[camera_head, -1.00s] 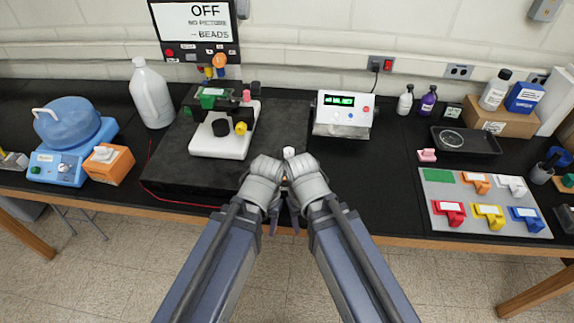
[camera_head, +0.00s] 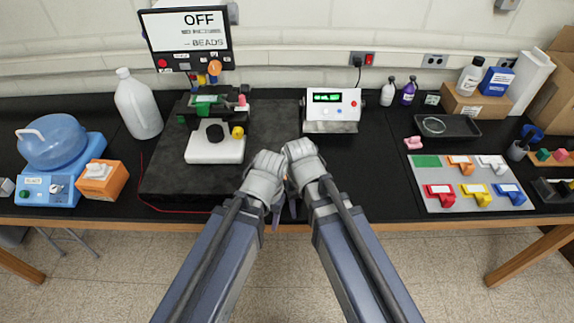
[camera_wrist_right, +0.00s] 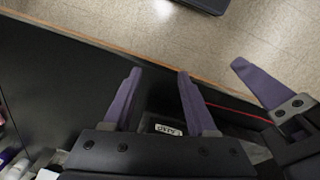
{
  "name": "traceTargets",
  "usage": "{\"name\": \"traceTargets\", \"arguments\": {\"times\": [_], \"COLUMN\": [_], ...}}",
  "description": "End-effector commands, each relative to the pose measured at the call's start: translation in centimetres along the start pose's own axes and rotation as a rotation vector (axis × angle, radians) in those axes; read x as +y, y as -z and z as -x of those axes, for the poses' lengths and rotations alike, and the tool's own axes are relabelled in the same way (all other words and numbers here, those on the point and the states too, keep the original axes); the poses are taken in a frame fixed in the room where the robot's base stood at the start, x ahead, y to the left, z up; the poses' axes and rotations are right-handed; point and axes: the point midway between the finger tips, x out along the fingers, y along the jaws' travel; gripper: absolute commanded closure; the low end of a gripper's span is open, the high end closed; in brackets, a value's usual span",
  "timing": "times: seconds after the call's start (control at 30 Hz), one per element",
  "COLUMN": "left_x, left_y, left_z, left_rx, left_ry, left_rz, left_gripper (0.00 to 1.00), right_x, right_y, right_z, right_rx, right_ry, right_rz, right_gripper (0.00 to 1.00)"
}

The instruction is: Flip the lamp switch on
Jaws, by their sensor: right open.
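A small white label that seems to read LAMP (camera_wrist_right: 168,130) lies between the fingers of my right gripper (camera_wrist_right: 159,73), which is open and empty in the right wrist view. The label sits on a dark part near the bench edge; no switch lever can be made out there. In the head view my two wrists meet over the front edge of the bench and hide this spot. One purple finger of my left gripper (camera_wrist_right: 258,84) shows at the right of the wrist view; its jaw opening cannot be judged. A screen (camera_head: 188,30) reads OFF.
The microscope-like device (camera_head: 214,148) stands on a dark slab behind my wrists. A white box with a green display (camera_head: 332,105) is behind them to the right. A grey board with coloured blocks (camera_head: 432,202) lies right, an orange box (camera_head: 103,185) left.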

Motion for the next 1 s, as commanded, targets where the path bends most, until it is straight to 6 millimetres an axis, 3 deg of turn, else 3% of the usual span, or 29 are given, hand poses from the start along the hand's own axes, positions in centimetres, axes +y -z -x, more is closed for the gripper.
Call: {"name": "traceTargets", "arguments": {"times": [0.27,0.5,0.6,1.0], "left_x": [-0.4,-0.8,-0.9,-0.9], "left_y": [-0.3,-0.5,-0.6,-0.6], "left_z": [4.4,8.8,9.8,9.8], "left_rx": [0.000,0.001,0.001,0.001], "left_ry": [0.000,0.000,0.000,0.000], "left_rz": [0.004,0.009,0.010,0.011], "left_gripper": [0.45,0.45,0.45,0.45], "right_x": [-0.2,-0.3,-0.4,-0.5], "right_y": [5.0,10.6,12.1,12.9], "right_z": [4.6,9.3,10.4,10.3], "right_rx": [0.012,0.025,0.028,0.031], "right_ry": [0.027,0.062,0.073,0.081], "right_rz": [-0.085,-0.193,-0.227,-0.252], "right_gripper": [0.43,0.43,0.43,0.43]}}
